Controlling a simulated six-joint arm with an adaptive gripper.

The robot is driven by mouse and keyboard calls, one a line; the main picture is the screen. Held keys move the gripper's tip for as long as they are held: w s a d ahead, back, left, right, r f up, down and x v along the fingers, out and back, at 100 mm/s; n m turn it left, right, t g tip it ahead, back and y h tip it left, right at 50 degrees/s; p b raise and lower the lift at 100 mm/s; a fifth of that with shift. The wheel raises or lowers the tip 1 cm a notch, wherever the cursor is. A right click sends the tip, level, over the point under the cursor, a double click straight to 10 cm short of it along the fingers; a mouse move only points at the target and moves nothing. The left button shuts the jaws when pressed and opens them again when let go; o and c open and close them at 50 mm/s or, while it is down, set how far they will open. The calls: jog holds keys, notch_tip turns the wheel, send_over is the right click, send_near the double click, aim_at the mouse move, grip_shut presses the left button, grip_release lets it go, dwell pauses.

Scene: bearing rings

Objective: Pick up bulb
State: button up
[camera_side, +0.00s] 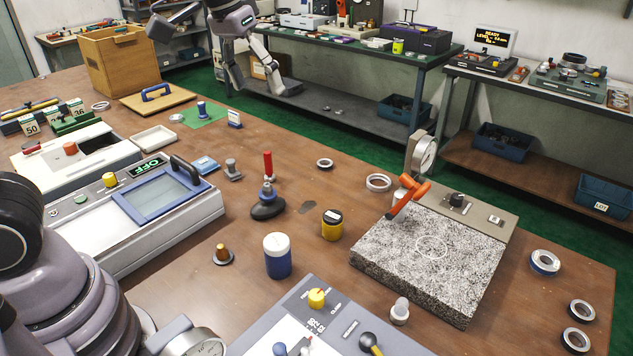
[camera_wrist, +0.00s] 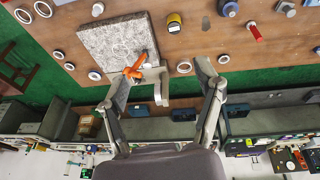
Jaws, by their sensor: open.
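A small whitish, rounded piece (camera_side: 400,311) that looks like the bulb stands on the wooden table, just in front of the speckled granite block (camera_side: 415,285) in the side view. In the wrist view it seems to be the pale piece (camera_wrist: 97,9) at the top edge, by the granite block (camera_wrist: 118,42). My gripper (camera_side: 262,88) is high at the back of the side view, far from the bulb. In the wrist view my gripper (camera_wrist: 163,70) has its fingers spread wide with nothing held between them.
A dial gauge stand (camera_side: 424,152) with an orange clamp (camera_side: 408,198) rises behind the granite block. A blue-and-white jar (camera_side: 277,256), a yellow jar (camera_side: 332,225) and a grey panel (camera_side: 330,315) stand left of the bulb. Several rings lie at right, including one (camera_side: 545,262).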

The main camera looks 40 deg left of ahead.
jog(key=w+d+f+g, duration=0.1)
jog(key=w+d+f, duration=0.5)
jog(key=d, duration=0.2)
jog(key=n+g+y, duration=0.1)
jog(key=g, duration=0.1)
send_over(401, 310)
jog(key=w, duration=0.2)
notch_tip(401, 310, down, 20)
jog(key=f, duration=0.8)
jog(key=shift+s+a+f, duration=0.15)
jog(key=shift+a+f, duration=0.05)
jog(key=shift+s+f, duration=0.15)
jog(key=shift+f, duration=2.95)
jog(key=shift+c, duration=0.4)
grip_shut()
